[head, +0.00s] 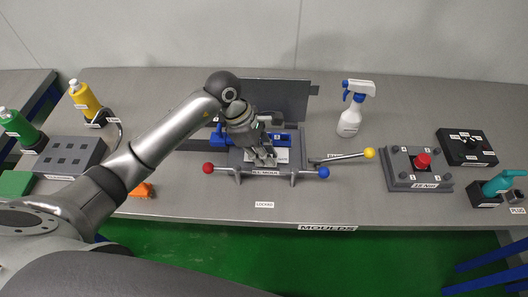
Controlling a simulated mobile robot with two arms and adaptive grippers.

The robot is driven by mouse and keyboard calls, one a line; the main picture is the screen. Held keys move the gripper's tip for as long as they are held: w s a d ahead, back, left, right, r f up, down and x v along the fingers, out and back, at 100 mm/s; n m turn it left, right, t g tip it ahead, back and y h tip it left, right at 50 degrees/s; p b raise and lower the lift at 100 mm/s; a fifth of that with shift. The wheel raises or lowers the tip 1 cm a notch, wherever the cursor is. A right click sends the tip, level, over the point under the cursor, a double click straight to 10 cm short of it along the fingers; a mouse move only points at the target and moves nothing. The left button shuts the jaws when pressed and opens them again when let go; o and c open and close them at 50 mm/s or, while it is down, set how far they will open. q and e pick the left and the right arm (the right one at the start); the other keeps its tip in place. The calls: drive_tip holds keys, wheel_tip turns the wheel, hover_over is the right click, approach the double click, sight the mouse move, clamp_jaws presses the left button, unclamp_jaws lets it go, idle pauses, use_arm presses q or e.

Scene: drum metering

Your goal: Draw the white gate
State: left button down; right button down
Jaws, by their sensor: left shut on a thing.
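The grey mould fixture (299,172) stands on the bench near the middle, with its dark lid (285,96) raised behind it. A blue part (203,145) lies across the fixture. A white piece, apparently the white gate (283,156), shows inside the fixture just right of my fingers. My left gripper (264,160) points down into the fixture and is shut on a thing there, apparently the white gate. The fingers hide the exact grip. My right gripper is not in view.
A rod with a red knob (208,168) and a blue knob (323,172) runs along the fixture's front. A yellow-knobbed lever (368,153) sticks out right. A spray bottle (352,112) stands behind it. The front bench strip is mostly clear.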

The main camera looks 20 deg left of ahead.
use_arm(q)
drive_tip(key=shift+s+d, duration=0.1)
drive_tip(key=shift+d, duration=0.05)
drive_tip(key=c, duration=1.7)
unclamp_jaws()
drive_tip(key=shift+c, duration=0.2)
drive_tip(key=shift+s+r, duration=0.1)
drive_tip(key=shift+s, duration=0.05)
drive_tip(key=v, duration=1.2)
